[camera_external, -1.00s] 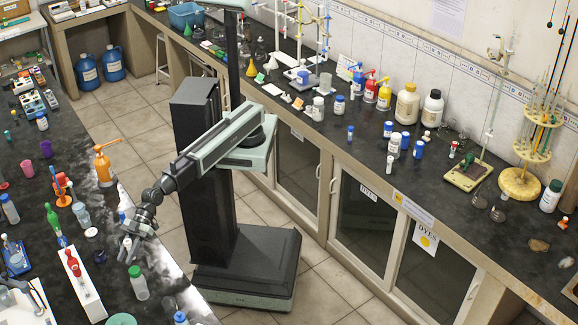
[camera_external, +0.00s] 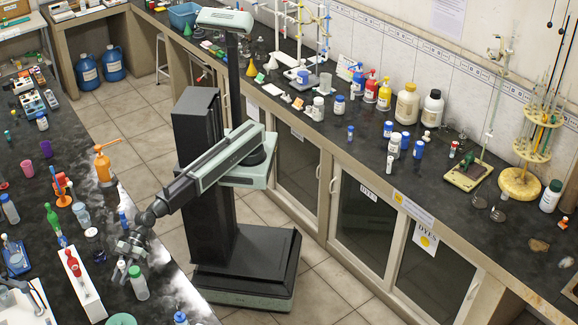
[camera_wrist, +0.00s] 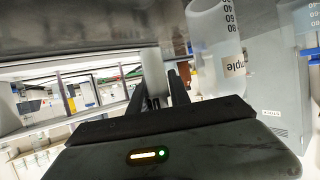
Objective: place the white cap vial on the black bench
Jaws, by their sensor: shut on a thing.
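My gripper (camera_external: 124,257) is over the black bench (camera_external: 62,205) on the left, near its right edge. It is shut on a small pale vial (camera_external: 121,266), upright at or just above the bench top; I cannot tell if it touches. In the wrist view, the two dark fingers (camera_wrist: 160,98) close around a pale cylinder (camera_wrist: 153,72), the vial's visible part. Its label and cap detail are too small to read.
A green-capped sample bottle (camera_external: 138,284) stands close to the right of my gripper and also shows in the wrist view (camera_wrist: 216,55). An orange bottle (camera_external: 103,165) and a blue vial (camera_external: 123,221) stand behind.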

